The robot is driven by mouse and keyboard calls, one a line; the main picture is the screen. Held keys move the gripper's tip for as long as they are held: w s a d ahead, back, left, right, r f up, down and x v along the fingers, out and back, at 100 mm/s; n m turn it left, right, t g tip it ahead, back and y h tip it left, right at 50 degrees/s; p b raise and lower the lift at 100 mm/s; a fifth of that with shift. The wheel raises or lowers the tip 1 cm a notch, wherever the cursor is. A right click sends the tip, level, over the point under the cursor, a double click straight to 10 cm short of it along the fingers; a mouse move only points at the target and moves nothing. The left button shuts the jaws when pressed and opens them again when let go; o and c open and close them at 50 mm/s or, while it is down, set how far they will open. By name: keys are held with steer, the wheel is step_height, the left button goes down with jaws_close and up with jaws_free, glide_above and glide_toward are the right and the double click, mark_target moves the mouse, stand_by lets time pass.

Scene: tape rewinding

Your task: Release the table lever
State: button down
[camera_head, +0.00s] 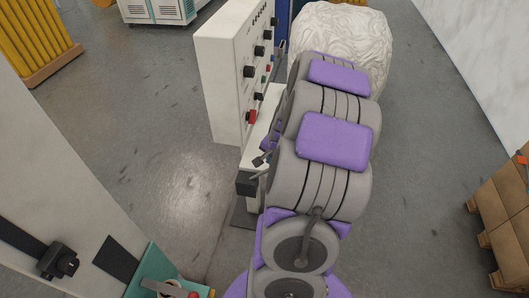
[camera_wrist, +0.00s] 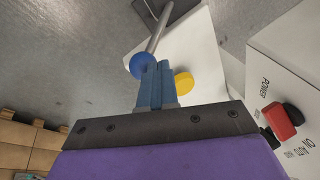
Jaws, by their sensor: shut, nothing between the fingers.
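The table lever is a metal rod (camera_wrist: 158,30) with a blue ball knob (camera_wrist: 142,66) in the wrist view. Its far end meets a dark base at the top. My gripper (camera_wrist: 157,70) has its blue fingers shut together and holds nothing. The fingertips are right beside the knob, overlapping its edge in the picture; I cannot tell if they touch. A yellow round knob (camera_wrist: 184,82) shows just right of the fingers, partly behind them. In the head view my own arm hides most of the gripper and the lever knob.
A white control panel (camera_head: 222,85) with black and red knobs stands left of my arm. A red power switch (camera_wrist: 281,122) is at right in the wrist view. A white wrapped roll (camera_head: 345,38) is behind. Boxes on pallets (camera_head: 502,215) stand right. Grey floor between is open.

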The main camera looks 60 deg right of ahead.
steer(key=s+d+f+t+y+b, duration=0.1)
steer(key=s+d+f+t+b, duration=0.1)
steer(key=s+f+t+b, duration=0.1)
steer(key=shift+s+f+m, duration=0.3)
steer(key=shift+s+f, duration=0.4)
steer(key=shift+f, duration=0.1)
steer(key=shift+f+y, duration=0.1)
steer(key=shift+y, duration=0.2)
steer(key=s+r+p, duration=0.4)
steer(key=r, duration=0.9)
steer(key=shift+d, duration=0.15)
